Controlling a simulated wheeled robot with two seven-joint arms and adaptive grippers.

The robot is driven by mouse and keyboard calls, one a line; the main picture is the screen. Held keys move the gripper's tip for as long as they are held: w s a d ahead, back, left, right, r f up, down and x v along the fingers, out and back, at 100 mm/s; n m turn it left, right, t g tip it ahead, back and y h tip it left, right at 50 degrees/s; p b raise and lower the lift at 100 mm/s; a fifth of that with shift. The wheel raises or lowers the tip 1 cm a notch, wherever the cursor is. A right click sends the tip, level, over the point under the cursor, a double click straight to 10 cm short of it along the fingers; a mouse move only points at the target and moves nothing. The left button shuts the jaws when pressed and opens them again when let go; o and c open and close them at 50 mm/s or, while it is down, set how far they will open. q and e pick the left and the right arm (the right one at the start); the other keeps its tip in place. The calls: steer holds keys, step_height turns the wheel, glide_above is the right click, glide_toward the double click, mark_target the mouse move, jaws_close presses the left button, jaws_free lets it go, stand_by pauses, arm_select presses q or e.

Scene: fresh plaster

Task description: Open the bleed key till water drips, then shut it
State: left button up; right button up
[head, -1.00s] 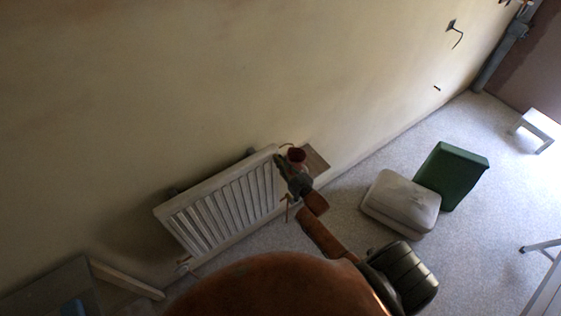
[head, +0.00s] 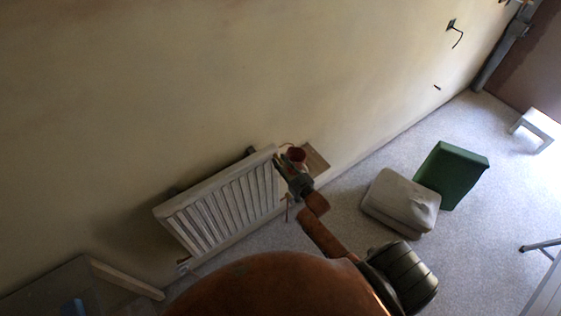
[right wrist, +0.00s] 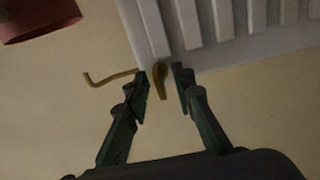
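The white radiator (head: 222,203) hangs on the wall; its corner also shows in the right wrist view (right wrist: 215,30). At that corner is a brass bleed key (right wrist: 159,82), with a thin bent brass spout (right wrist: 108,77) beside it. My right gripper (right wrist: 161,77) is open, with one green finger on each side of the key and a visible gap to each. In the head view my right gripper (head: 284,164) is at the radiator's upper right corner. A red cup (head: 297,154) is just beyond it, partly seen in the wrist view (right wrist: 38,15). No water drop can be made out. My left gripper is out of view.
A brown board (head: 317,158) is beside the cup. A pale case (head: 398,203) and a green box (head: 455,172) are on the carpet to the right. A small white stool (head: 538,127) stands farther off. The carpet between is clear.

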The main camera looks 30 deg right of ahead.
steer(key=s, duration=1.1)
steer(key=shift+s+d, duration=0.25)
steer(key=shift+d, duration=0.2)
steer(key=s+f+g+b, duration=0.25)
steer(key=s+f, duration=0.35)
steer(key=f, duration=0.7)
steer(key=s+f+g+h+b, duration=0.15)
steer(key=s+f+g, duration=0.35)
steer(key=f, duration=0.8)
steer(key=s+f+g+b, duration=0.2)
steer(key=s+f, duration=0.4)
steer(key=f, duration=0.7)
steer(key=s+a+f+g+b, duration=0.1)
steer(key=s+f+g, duration=0.1)
steer(key=s+f, duration=0.4)
steer(key=s+a+f+g+b, duration=0.2)
steer(key=s+f, duration=0.5)
steer(key=s, duration=0.6)
steer(key=s+a+f+g+b, duration=0.1)
steer(key=s+f+g+b, duration=0.1)
steer(key=s+f, duration=0.4)
steer(key=s+g, duration=0.1)
steer(key=s, duration=0.3)
steer(key=shift+s+a+f+n, duration=0.3)
steer(key=shift+s+a+f, duration=0.05)
steer(key=shift+a, duration=0.05)
